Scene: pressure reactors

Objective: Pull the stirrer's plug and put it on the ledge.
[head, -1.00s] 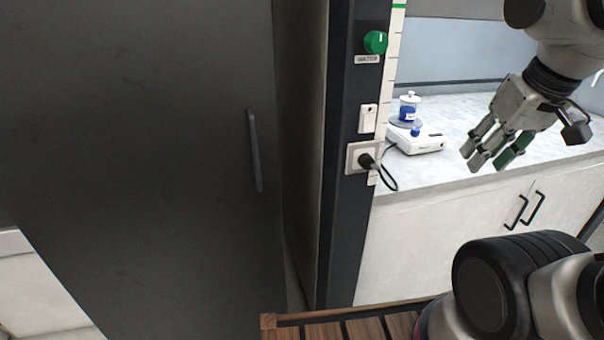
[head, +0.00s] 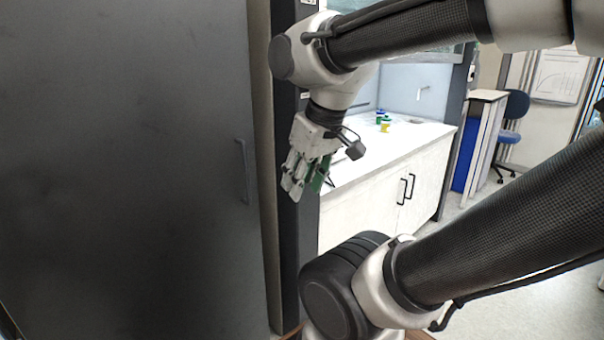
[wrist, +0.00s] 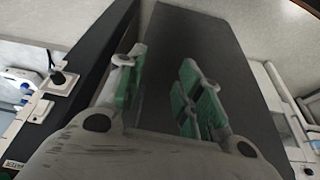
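The black plug (wrist: 57,78) sits in a pale wall socket (wrist: 66,87) on the dark post, at the left of the wrist view. Its cable leads off toward the white stirrer (wrist: 8,92), partly cut off at the left edge. My gripper (head: 305,190) is in front of the post in the head view and hides the socket, plug and stirrer there. In the wrist view my gripper (wrist: 162,68) is open and empty, with its fingers apart from the plug, which lies to their left. I cannot tell which surface is the ledge.
A dark cabinet door with a handle (head: 243,170) fills the left of the head view. The pale worktop (head: 405,138) lies right of the post, with small bottles (head: 384,122) at its back. White cupboards (head: 375,205) stand below it. A switch (wrist: 38,109) is beside the socket.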

